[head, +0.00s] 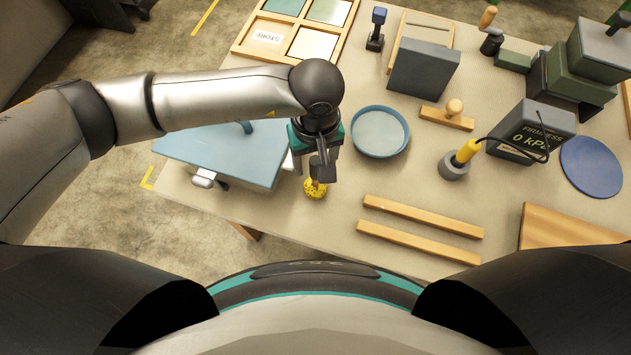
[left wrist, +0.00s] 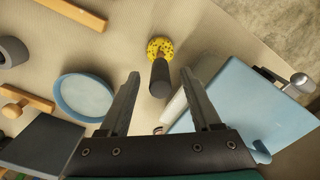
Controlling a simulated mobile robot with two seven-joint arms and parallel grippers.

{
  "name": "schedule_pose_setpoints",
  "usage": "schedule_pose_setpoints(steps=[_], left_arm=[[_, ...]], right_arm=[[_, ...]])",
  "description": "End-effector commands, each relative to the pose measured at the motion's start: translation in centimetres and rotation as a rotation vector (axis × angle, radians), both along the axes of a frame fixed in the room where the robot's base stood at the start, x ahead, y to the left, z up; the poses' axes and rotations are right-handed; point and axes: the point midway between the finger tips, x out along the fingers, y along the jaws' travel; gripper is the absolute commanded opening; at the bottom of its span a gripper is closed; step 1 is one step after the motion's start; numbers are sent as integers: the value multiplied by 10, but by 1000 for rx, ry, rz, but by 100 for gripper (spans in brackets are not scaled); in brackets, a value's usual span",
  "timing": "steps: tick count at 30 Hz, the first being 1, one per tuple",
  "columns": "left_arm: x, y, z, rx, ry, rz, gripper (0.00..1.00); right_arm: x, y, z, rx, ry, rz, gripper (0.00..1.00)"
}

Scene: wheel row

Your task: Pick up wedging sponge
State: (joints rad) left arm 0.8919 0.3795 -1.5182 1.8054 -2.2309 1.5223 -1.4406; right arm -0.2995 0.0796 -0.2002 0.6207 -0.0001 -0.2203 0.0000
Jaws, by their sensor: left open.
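The wedging sponge (head: 315,189) is yellow with dark specks and sits on the table, just beyond the fingertips of my left gripper (head: 319,175). In the left wrist view the sponge (left wrist: 160,48) has a dark handle (left wrist: 160,78) that points toward the gripper. My left gripper (left wrist: 160,85) is open, with one finger on each side of the handle and a gap on both sides. In the head view the gripper hides part of the sponge and its handle. My right gripper is not in view.
A blue slab-topped block (head: 220,153) stands close left of the sponge. A round blue tray (head: 380,132) lies to the right. Two wooden strips (head: 420,228) lie nearer right. A firmness gauge (head: 532,130) and a blue disc (head: 591,166) are farther right. Bare table lies between sponge and strips.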

Motion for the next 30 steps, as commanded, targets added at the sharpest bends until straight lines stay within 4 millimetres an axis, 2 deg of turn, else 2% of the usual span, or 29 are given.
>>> schedule_pose_setpoints(steps=[5,12,15,23,30], left_arm=[[-2,0,-11,-1,3,-1,64],[-4,0,-47,-2,3,1,64],[-4,0,-56,-2,3,0,64],[-4,0,-58,-2,0,-1,64],[-4,0,-57,-2,0,0,39]], right_arm=[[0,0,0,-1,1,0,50],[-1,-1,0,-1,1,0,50],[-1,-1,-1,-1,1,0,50],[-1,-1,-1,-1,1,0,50],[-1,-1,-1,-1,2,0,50]])
